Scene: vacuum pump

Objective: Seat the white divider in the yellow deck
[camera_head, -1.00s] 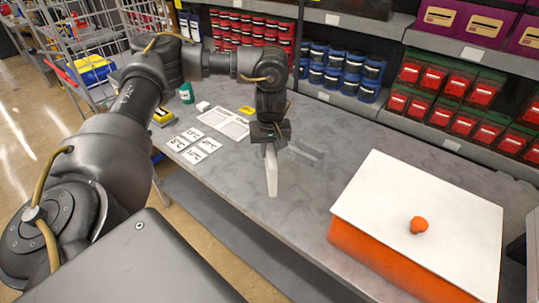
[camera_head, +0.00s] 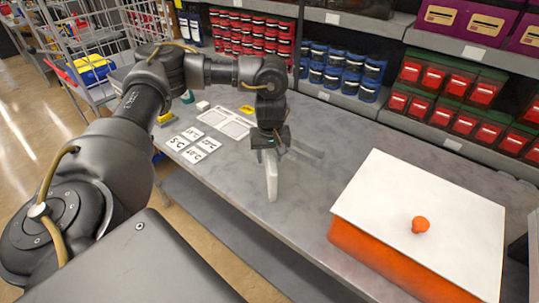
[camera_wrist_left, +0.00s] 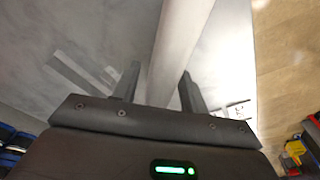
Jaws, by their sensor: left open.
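The white divider (camera_head: 271,180), a long pale strip, stands steeply below my left gripper (camera_head: 268,146) over the grey bench. In the wrist view the divider (camera_wrist_left: 180,45) runs up between the two dark fingers of my left gripper (camera_wrist_left: 160,75). The fingers are open on either side of it. I cannot tell whether they touch it, or whether its lower end rests on the bench. No yellow deck can be made out for certain. My right gripper is out of view.
An orange box with a white lid and orange knob (camera_head: 420,225) fills the bench's right. Number cards (camera_head: 194,143), a white sheet (camera_head: 226,123) and a small yellow piece (camera_head: 247,110) lie behind and left of the gripper. Shelves of bins line the back. Bench between divider and box is clear.

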